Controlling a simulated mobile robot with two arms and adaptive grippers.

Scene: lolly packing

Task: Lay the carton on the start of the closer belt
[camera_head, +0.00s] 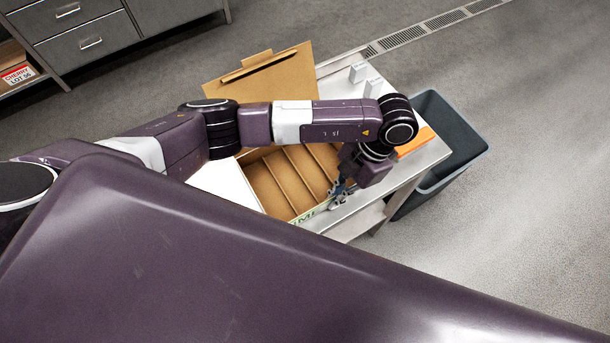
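An open cardboard carton (268,190) with long parallel dividers stands on a metal table (412,166). Its brown lid (262,84) is raised at the back. Green lettering shows on its near side, mostly hidden by my purple body. The compartments that show look empty. My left arm reaches across the carton, between lid and dividers. My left gripper (341,193) points down at the carton's right near corner. It looks very close to the wall there, but I cannot tell whether its fingers touch or grip it. My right gripper is not in view. I cannot make out the closer belt.
A grey bin (472,150) stands against the table's right side. An orange item (415,141) lies near the table's right edge. Small white blocks (358,72) sit at the back. A drawer cabinet (90,42) is far left. The floor at right is clear.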

